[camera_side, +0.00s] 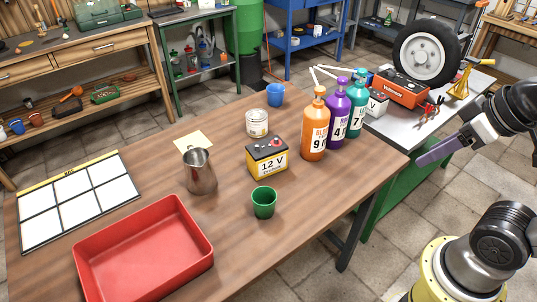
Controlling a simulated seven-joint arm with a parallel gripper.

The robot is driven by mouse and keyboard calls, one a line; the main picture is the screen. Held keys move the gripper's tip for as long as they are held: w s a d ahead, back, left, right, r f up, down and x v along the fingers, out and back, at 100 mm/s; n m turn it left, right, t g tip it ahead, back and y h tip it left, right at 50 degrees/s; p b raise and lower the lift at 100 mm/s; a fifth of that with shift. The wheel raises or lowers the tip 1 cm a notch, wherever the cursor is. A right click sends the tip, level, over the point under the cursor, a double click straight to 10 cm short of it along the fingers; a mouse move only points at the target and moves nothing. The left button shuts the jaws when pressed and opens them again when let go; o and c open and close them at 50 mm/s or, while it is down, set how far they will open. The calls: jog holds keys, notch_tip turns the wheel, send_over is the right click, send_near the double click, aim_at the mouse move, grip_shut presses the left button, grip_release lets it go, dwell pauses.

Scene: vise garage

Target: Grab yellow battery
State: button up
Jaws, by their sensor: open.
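The yellow battery (267,158) stands upright on the wooden table, with a black top, a red terminal cap and a "12 V" label. A green cup (264,202) stands just in front of it, and an orange bottle (315,127) stands to its right. My gripper (428,158) is at the right of the view, well apart from the battery, beyond the table's right edge. It is open and empty, its fingers pointing left.
A red tray (146,199), a metal pitcher (200,172), a white can (257,123) and a blue cup (275,94) share the table (232,240). Purple (336,113) and teal (357,103) pump bottles stand near the right edge. A second battery (376,103) sits on the grey bench.

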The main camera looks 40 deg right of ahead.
dwell(0.4)
jog(key=o, duration=0.8)
